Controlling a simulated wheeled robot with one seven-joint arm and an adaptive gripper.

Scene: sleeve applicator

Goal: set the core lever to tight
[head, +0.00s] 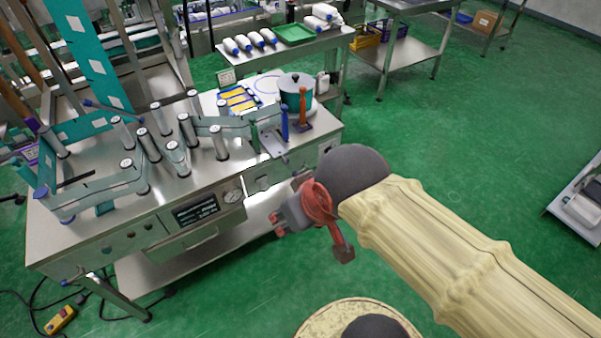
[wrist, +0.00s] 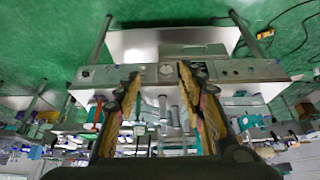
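The sleeve applicator (head: 150,200) is a steel bench at the left in the head view, with several rollers on top. Upright levers stand at its right end: a green one (head: 254,137), a blue one (head: 284,124) and an orange one (head: 303,105). I cannot tell which is the core lever, nor read any setting marks. My gripper (head: 313,236) is in front of the bench's right end, apart from it and from the levers. In the upside-down wrist view, my gripper (wrist: 158,100) is open and empty, its two fingers well apart. An orange lever (wrist: 97,112) shows beyond one finger.
A pot with a lid (head: 296,88) and yellow packs (head: 238,99) sit at the bench's back right. A side table behind holds a green tray (head: 294,33) and white rolls (head: 240,44). Green floor (head: 450,120) is free to the right. A yellow pendant (head: 60,320) and cables lie at lower left.

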